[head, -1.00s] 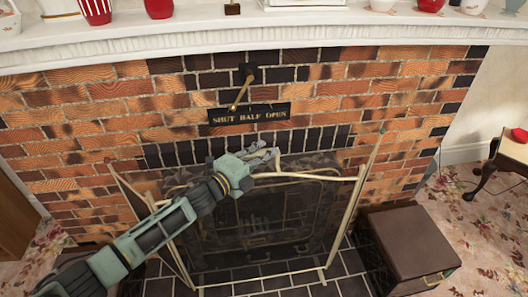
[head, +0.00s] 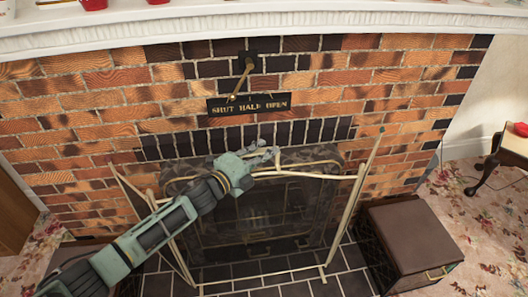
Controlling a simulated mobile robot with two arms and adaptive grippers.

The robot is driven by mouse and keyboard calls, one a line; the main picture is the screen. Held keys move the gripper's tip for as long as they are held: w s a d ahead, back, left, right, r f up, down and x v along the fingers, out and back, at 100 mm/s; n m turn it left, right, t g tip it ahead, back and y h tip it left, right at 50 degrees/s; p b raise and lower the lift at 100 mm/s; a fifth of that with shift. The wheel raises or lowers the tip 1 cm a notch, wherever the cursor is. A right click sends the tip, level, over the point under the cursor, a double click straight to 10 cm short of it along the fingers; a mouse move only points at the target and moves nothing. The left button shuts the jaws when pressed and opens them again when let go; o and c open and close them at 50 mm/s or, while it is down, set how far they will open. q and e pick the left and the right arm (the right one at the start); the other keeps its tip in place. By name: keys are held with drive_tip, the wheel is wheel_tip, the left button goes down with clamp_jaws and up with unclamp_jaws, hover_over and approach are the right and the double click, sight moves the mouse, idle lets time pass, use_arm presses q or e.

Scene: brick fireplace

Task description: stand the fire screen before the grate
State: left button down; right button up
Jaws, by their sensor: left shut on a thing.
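The fire screen (head: 325,271), with a thin pale-gold frame, see-through mesh and angled side wings, stands upright on the dark tiled hearth. The grate (head: 255,207) is dark and shows behind the screen's mesh, inside the fireplace opening. My left gripper (head: 265,157) is shut on the fire screen at its top rail, near the middle. My left arm covers part of the screen's left side. My right gripper is out of view.
A brown lidded box (head: 408,236) stands on the hearth, close to the screen's right wing. A "shut half open" plate (head: 248,104) with a brass lever is on the brick wall above. The white mantel shelf (head: 300,22) juts out at the top. A dark-legged stool (head: 500,160) stands at the right.

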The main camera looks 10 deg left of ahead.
use_arm(q)
drive_tip(key=shift+d+b, duration=0.1)
drive_tip(key=shift+b, duration=0.25)
idle(0.7)
drive_tip(key=shift+f, duration=0.25)
drive_tip(key=shift+f+b, duration=0.8)
drive_tip(key=shift+b, duration=0.05)
idle(0.6)
drive_tip(key=shift+f, duration=0.1)
idle(0.4)
